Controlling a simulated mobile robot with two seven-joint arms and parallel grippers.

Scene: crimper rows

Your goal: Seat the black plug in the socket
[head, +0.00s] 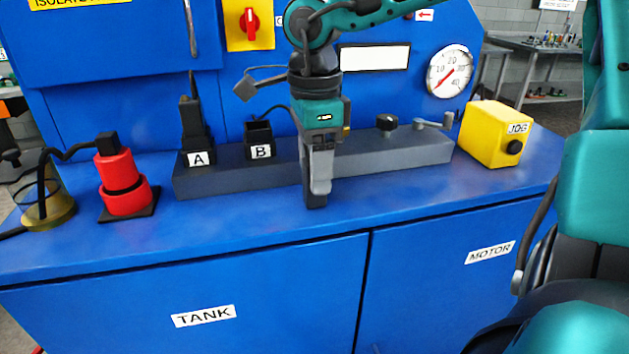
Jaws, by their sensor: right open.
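A tall black plug (191,115) stands nearly upright at the black block labelled A, with a cord rising from its top. I cannot tell how deep it sits. My right gripper (318,194) points down in front of the grey ledge, to the right of B. It is open, seen nearly edge-on, with nothing visible between its fingers. It is apart from the plug and both blocks. My left gripper is not in view.
A red connector (122,185) with a black cable stands on a dark plate at left, beside a yellowish clear cup (48,205). A grey ledge (395,151) carries a knob and lever. A yellow JOG box (492,134) stands right. The blue counter front (250,217) is clear.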

